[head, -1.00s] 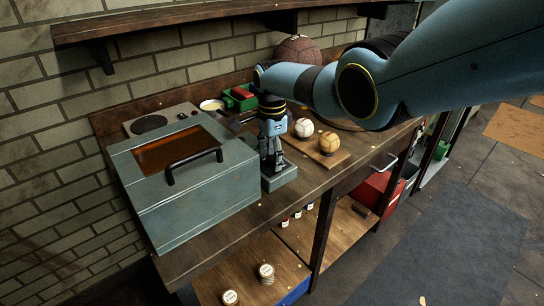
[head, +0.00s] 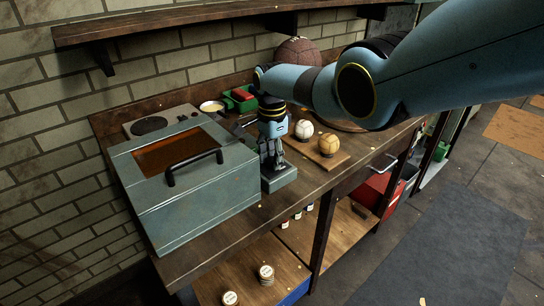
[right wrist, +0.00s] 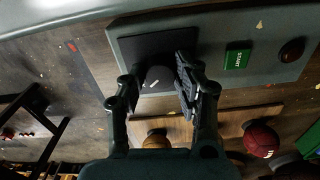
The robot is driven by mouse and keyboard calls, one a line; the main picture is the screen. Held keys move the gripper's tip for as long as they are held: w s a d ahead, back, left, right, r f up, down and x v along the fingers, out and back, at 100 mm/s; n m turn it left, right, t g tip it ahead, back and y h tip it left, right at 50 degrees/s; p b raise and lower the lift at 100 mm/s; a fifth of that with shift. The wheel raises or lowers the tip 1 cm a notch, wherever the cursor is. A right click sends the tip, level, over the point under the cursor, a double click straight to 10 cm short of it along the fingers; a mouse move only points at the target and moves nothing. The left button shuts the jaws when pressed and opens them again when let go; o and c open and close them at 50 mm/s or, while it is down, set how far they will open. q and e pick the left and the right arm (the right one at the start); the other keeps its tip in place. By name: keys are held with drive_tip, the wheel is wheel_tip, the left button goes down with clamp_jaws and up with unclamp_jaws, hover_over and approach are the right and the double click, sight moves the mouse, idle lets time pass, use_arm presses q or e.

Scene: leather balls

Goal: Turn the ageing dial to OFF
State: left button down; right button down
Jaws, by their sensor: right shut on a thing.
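The ageing dial (right wrist: 158,78) is a dark round knob with a white mark, on a black plate of the grey control panel (right wrist: 215,75) in the right wrist view. My right gripper (right wrist: 157,82) has one finger on each side of the knob and is shut on it. In the head view my right gripper (head: 271,160) points down at the grey panel (head: 283,181) beside the grey-green ageing box (head: 190,205). The dial is hidden there by the fingers. I cannot read the dial's setting. My left gripper is not in view.
A green START button (right wrist: 238,56) and a dark red round part (right wrist: 292,50) sit on the same panel. The ageing box has a black handle (head: 193,166).

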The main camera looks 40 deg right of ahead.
drive_tip(key=n, duration=1.4)
drive_tip(key=shift+n+p, duration=0.3)
drive_tip(key=n, duration=0.3)
drive_tip(key=shift+n, duration=0.3)
drive_tip(key=n, duration=0.3)
drive_tip(key=shift+n, duration=0.3)
drive_tip(key=n, duration=0.6)
drive_tip(key=shift+n, duration=0.3)
drive_tip(key=c, duration=0.9)
unclamp_jaws()
drive_tip(key=shift+c, duration=0.2)
